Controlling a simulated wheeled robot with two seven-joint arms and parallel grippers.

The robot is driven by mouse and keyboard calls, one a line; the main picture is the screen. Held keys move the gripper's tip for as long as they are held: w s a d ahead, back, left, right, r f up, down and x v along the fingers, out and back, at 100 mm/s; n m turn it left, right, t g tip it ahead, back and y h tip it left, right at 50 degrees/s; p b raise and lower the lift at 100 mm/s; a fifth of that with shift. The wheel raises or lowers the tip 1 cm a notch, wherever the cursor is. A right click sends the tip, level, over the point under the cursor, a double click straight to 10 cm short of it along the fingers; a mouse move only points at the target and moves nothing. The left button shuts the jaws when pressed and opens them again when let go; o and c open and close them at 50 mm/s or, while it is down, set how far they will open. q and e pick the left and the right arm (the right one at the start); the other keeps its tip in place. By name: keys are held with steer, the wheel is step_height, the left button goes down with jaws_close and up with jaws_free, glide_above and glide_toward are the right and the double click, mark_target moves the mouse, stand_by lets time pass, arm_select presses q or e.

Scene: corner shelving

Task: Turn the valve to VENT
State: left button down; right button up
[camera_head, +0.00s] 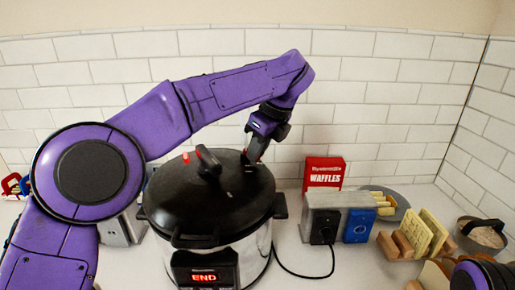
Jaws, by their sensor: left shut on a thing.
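A pressure cooker (206,222) with a black lid and a steel body stands on the counter. Its red display reads END. A black handle with a red tip stands up on the lid, and a small red pin shows left of it. My left gripper (251,162) points down at the right rear of the lid, shut on a small part there, seemingly the valve (248,168). The gripper mostly hides that part, so its setting cannot be read. Only a piece of my right arm shows at the lower right corner; its gripper is out of view.
Right of the cooker are a toaster (322,217) with a cord, a red waffles box (324,173), a blue box (358,226), a plate (398,204), a wooden rack with yellow slices (426,232) and a bowl (481,234). A white tiled wall stands close behind.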

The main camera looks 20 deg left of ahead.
arm_select(q)
steer(key=shift+r, duration=0.1)
steer(key=c, duration=1.1)
jaws_free()
steer(key=p+v, duration=0.3)
steer(key=v, duration=0.7)
steer(key=shift+d+r, duration=0.1)
steer(key=shift+r, duration=0.05)
